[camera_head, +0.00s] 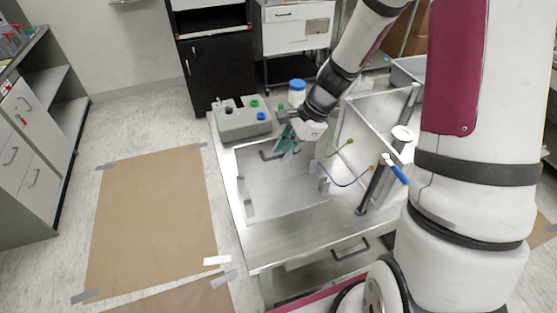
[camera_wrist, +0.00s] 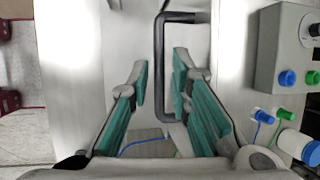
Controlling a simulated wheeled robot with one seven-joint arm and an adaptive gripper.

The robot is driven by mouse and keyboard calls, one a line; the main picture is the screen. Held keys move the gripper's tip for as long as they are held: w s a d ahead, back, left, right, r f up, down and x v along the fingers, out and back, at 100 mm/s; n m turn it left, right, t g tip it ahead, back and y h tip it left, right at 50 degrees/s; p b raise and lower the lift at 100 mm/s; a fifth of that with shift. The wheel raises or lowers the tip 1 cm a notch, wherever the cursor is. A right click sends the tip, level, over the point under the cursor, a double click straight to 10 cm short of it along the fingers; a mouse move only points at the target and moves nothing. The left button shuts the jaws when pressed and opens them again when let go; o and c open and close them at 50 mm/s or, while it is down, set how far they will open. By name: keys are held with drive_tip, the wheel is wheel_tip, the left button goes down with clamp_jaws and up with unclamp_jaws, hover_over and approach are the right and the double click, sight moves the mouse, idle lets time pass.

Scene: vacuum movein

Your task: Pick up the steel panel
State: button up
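My gripper (camera_head: 288,146) is at the right end of the handle, reaching down from above and behind. In the wrist view the black handle (camera_wrist: 172,65) runs lengthwise, and the teal-padded fingers of my gripper (camera_wrist: 162,78) are apart on either side of its line. I cannot tell whether the fingertips reach down past the bar. No contact shows.
A grey control box (camera_head: 242,120) with coloured knobs stands behind the panel. A blue-capped bottle (camera_head: 297,92) stands near my wrist. Brown floor mats (camera_head: 155,215) lie left of the table.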

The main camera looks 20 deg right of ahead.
drive_tip(key=shift+x, duration=1.25)
clamp_jaws()
drive_tip(key=shift+r, duration=0.15)
wheel_tip(320, 180, up, 17)
drive_tip(key=p, duration=0.2)
idle(0.4)
